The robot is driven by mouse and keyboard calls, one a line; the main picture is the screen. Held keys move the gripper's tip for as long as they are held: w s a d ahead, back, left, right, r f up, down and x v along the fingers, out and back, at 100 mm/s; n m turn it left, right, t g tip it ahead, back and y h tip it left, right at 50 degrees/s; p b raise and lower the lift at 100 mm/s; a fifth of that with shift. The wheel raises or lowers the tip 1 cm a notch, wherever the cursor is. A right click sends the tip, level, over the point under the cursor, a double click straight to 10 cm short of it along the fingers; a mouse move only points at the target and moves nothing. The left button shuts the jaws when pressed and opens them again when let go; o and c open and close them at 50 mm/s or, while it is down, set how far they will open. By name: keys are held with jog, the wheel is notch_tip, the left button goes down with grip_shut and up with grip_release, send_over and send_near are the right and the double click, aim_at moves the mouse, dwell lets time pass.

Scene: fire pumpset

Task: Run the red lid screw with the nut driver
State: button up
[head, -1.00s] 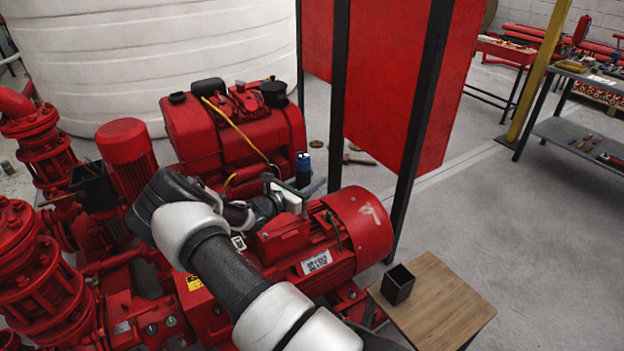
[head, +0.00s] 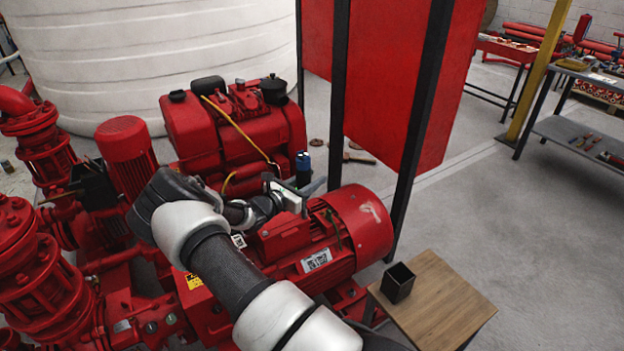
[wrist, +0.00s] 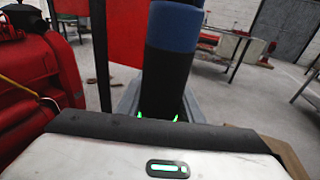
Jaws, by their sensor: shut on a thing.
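The nut driver (head: 303,167) has a blue and black handle and stands upright in my gripper (head: 307,187), above the near red motor (head: 352,225). In the wrist view the handle of the nut driver (wrist: 170,60) rises between the grey fingers of my gripper (wrist: 160,108), which is shut on it. A red box with a lid (head: 282,235) sits on the motor, just below my gripper. I cannot make out the lid screw, nor whether the driver touches it.
A small wooden table (head: 440,308) with a black open box (head: 398,283) stands at the lower right. A black post (head: 420,125) and a red panel (head: 375,80) rise behind the motor. Red pumps and pipes (head: 40,250) crowd the left.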

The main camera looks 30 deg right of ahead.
jog(key=shift+s+f, duration=0.2)
jog(key=shift+f, duration=0.3)
dwell(1.4)
jog(key=shift+r, duration=0.25)
dwell(2.7)
notch_tip(320, 180, up, 6)
jog(key=p, duration=0.4)
jog(key=shift+w+r, duration=0.2)
jog(key=shift+r, duration=0.05)
